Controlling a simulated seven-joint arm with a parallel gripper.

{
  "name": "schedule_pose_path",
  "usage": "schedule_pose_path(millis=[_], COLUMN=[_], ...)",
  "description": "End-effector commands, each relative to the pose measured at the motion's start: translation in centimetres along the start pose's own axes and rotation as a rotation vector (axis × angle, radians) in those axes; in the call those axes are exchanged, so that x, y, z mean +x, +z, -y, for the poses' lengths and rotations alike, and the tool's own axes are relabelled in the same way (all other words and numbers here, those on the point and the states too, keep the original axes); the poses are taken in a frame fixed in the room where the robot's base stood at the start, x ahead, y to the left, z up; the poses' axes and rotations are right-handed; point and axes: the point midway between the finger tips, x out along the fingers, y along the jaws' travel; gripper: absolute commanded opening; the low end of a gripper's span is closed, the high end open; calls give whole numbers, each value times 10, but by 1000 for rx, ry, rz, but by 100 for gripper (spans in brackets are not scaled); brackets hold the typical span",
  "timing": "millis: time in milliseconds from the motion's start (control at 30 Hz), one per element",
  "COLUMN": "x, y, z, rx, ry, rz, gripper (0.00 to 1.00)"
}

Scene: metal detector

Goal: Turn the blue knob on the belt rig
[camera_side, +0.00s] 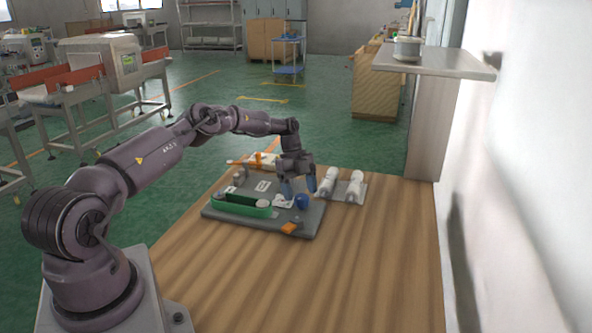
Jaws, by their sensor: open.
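The blue knob (302,201) stands on the right part of the grey belt rig (275,222), which lies on the wooden table. A green belt unit (242,206) runs along the rig's left front part. My gripper (299,189) is pointed down over the right part of the rig, with its fingers apart and nothing seen between them. Its fingertips are just above and behind the knob in this view. I cannot tell whether a finger touches the knob.
White cylindrical parts (355,184) lie on a grey plate right of the rig. An orange piece (289,228) sits at the rig's front right corner. A white and orange item (258,160) lies behind the rig. The wooden table (330,280) in front is clear.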

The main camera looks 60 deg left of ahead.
Motion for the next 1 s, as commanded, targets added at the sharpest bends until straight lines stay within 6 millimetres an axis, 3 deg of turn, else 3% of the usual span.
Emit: schedule_pose_path(millis=[333,633,1000], x=[-81,-99,-101], y=[0,0,0], z=[0,0,0], rx=[-1,0,-1], ry=[-5,-1,0], rz=[4,2,1], gripper=[69,69,69])
